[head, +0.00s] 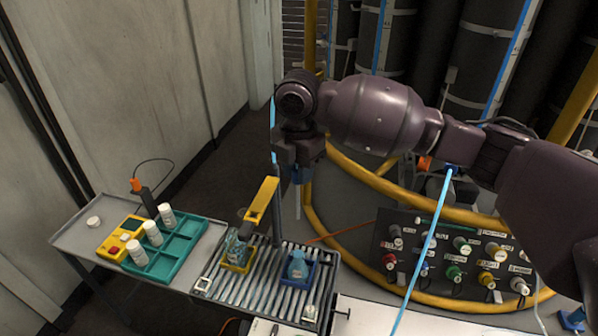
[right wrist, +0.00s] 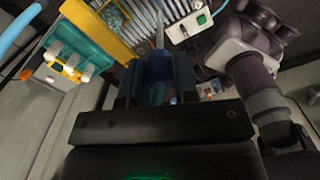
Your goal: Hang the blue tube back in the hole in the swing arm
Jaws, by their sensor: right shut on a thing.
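My right gripper (head: 298,172) hangs over the conveyor, fingers down, just right of and above the yellow swing arm (head: 263,198). In the right wrist view the gripper (right wrist: 157,88) is shut on the blue tube (right wrist: 157,68), which stands between the dark fingers. In the head view the tube is mostly hidden by the fingers. The swing arm also shows as a yellow bar in the right wrist view (right wrist: 98,30), apart from the tube. I cannot make out its hole clearly.
Under the swing arm are a roller conveyor (head: 218,286), a yellow tray (head: 224,265) and a blue tray (head: 311,284) with bluish contents. A teal rack (head: 186,249) with white bottles stands left.

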